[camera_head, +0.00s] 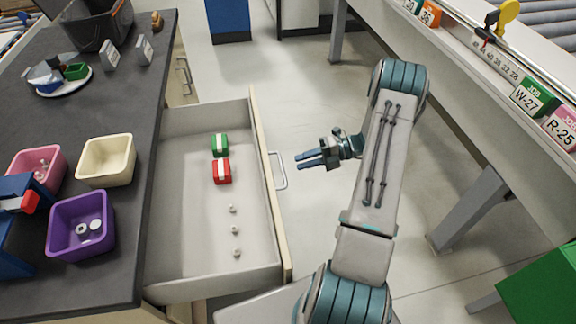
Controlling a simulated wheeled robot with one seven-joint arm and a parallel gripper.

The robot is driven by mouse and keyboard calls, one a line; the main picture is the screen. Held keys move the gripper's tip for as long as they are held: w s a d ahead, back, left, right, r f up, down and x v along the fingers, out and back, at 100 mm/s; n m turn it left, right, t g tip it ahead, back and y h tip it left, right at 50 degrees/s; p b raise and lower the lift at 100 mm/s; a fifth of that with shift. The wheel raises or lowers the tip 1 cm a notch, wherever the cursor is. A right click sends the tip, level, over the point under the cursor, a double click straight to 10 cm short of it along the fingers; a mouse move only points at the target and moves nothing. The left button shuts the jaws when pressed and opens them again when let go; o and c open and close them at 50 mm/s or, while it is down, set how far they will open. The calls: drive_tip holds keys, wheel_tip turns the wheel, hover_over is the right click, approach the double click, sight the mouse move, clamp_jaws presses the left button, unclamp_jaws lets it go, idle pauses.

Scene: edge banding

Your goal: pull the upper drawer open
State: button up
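The upper drawer (190,255) stands far out from under the dark worktop (125,190), with its inside in full view. Its cream front panel (268,190) carries a pale bar handle (281,170) on the outer face. My gripper (299,160) is to the right of the handle, with its blue fingertips pointing left at it. A small gap of floor shows between the fingertips and the handle, so they look apart. The fingers lie close together in this view, and how far they are spread is unclear. Nothing shows between them.
The drawer holds a green box (220,144), a red box (221,172) and several small white pieces (235,230). Purple (82,225), cream (106,160) and pink (37,165) bins stand on the worktop. A long bench (480,90) is at the right. Floor (300,110) beyond the drawer is clear.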

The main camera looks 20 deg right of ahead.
drive_tip(key=v, duration=0.6)
drive_tip(key=shift+d, duration=0.2)
drive_tip(key=shift+r, duration=0.1)
drive_tip(key=s+a+r+n+g+h+p, duration=0.2)
drive_tip(key=s+a+r+n+g+h, duration=0.15)
drive_tip(key=a+r+n, duration=0.4)
drive_tip(key=s+a+r+n+g+h+p, duration=0.2)
drive_tip(key=a+r+n+h, duration=0.25)
drive_tip(key=r+n, duration=0.5)
drive_tip(key=s+a+r+n+t+h+p, duration=0.2)
drive_tip(key=s+r+n, duration=0.4)
drive_tip(key=n, duration=0.4)
drive_tip(key=s+a+r+n+t+h+p, duration=0.3)
drive_tip(key=s+a+r+n+h, duration=0.2)
drive_tip(key=n, duration=0.5)
drive_tip(key=shift+s+a+r+n, duration=0.4)
drive_tip(key=shift+s+r, duration=0.75)
drive_tip(key=shift+r, duration=0.25)
drive_tip(key=shift+t, duration=0.25)
